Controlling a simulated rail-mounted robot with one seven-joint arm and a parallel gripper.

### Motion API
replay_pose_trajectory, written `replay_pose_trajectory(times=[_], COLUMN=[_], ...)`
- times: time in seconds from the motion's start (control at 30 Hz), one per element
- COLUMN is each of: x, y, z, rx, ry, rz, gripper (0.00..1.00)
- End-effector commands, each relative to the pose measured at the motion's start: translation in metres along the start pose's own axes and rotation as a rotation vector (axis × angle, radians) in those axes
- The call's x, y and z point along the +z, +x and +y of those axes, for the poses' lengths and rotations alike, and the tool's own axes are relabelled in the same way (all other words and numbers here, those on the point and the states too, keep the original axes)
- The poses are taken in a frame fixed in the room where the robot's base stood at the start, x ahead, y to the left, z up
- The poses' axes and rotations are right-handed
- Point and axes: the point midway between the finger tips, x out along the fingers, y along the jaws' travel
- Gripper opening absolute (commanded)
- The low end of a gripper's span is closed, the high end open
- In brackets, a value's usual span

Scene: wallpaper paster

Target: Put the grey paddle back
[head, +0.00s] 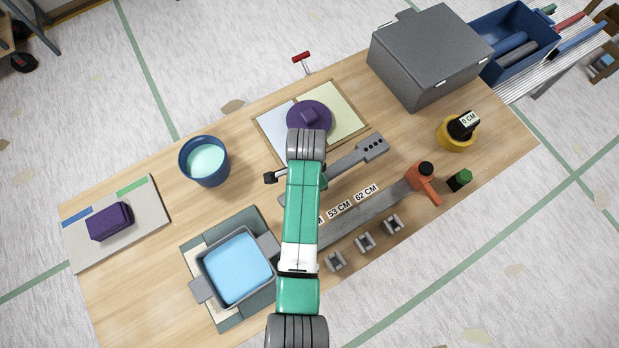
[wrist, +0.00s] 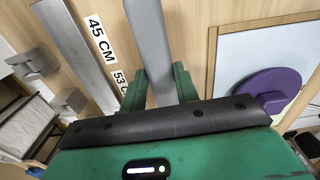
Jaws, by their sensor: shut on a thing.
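The grey paddle (head: 350,158) is a long flat bar with a wider, holed end at the upper right. In the head view it runs slantwise beneath my arm, across the middle of the table. In the wrist view its grey bar (wrist: 151,45) passes between the two green fingers of my gripper (wrist: 160,85), which is shut on it. My arm hides the middle of the paddle and most of the gripper in the head view. I cannot tell whether the paddle touches the table.
A metal ruler (head: 375,208) with CM labels lies beside the paddle, with small grey holders (head: 365,241) in front. A purple disc (head: 322,117) sits on a framed board behind. Around are a blue bucket (head: 205,174), blue-filled tray (head: 236,266), orange tool (head: 421,178) and grey box (head: 425,60).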

Motion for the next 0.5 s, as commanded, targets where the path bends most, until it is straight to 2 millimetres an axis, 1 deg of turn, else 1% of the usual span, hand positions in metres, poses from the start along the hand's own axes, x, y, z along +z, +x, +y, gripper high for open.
replay_pose_trajectory(times=[0.03, 0.1, 0.2, 0.3, 0.43, 0.47, 0.5], x=[0.001, 0.001, 0.000, 0.000, 0.000, 0.001, 0.001], y=[0.011, 0.025, 0.037, 0.042, 0.043, 0.044, 0.044], z=[0.001, 0.001, 0.001, 0.001, 0.001, 0.001, 0.001], rx=[0.004, 0.004, 0.003, 0.001, 0.002, 0.002, 0.003], ry=[0.000, 0.000, 0.000, 0.000, 0.000, 0.000, 0.000], rz=[-0.002, -0.003, -0.002, -0.001, -0.001, -0.002, -0.002], gripper=[0.01, 0.01, 0.01, 0.01, 0.01, 0.32, 0.40])
